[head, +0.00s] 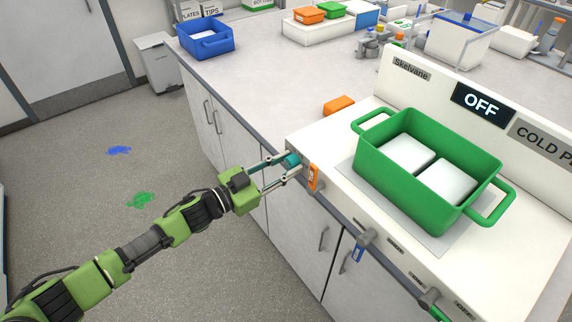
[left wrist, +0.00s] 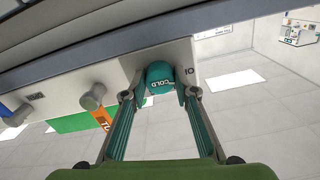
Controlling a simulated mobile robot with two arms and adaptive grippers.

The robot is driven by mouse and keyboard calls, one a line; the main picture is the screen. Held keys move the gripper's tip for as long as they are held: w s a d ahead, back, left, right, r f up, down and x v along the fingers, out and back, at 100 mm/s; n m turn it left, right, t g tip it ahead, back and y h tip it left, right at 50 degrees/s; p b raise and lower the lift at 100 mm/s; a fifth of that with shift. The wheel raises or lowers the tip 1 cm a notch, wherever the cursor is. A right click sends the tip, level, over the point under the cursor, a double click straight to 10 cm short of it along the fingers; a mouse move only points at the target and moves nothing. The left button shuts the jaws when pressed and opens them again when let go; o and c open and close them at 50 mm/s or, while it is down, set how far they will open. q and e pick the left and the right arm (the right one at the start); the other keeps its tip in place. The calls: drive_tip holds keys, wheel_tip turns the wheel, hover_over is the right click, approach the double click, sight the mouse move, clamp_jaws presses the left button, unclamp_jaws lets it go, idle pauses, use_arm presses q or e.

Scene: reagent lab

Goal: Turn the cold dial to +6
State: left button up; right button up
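The teal cold dial (head: 291,160), marked COLD, sits on the front panel of the white cold-plate unit (head: 345,215), at its left end. In the left wrist view the dial (left wrist: 160,76) is between my fingertips, with a printed mark beside it on the right. My left gripper (head: 292,166) has one finger on each side of the dial, and the pads look pressed against it. In the left wrist view the gripper (left wrist: 160,92) hides part of the dial's rim. The unit's display (head: 481,104) reads OFF. My right gripper is out of view.
A green bin (head: 415,190) with two white blocks stands on the unit. An orange tag (head: 313,177) hangs just right of the dial. More grey knobs (head: 366,239) stick out along the panel. The floor left of the cabinets is open.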

use_arm(q)
drive_tip(key=shift+m, duration=0.7)
drive_tip(key=m+b, duration=0.1)
drive_tip(key=m, duration=0.2)
drive_tip(key=shift+m, duration=0.3)
drive_tip(key=m+b, duration=0.1)
drive_tip(key=m, duration=0.4)
drive_tip(key=shift+f, duration=0.1)
drive_tip(key=m+b, duration=0.1)
drive_tip(key=m, duration=0.3)
drive_tip(key=shift+m+b, duration=0.3)
drive_tip(key=shift+m, duration=0.1)
drive_tip(key=shift+m+b, duration=0.85)
drive_tip(key=shift+m, duration=1.65)
drive_tip(key=o, duration=1.1)
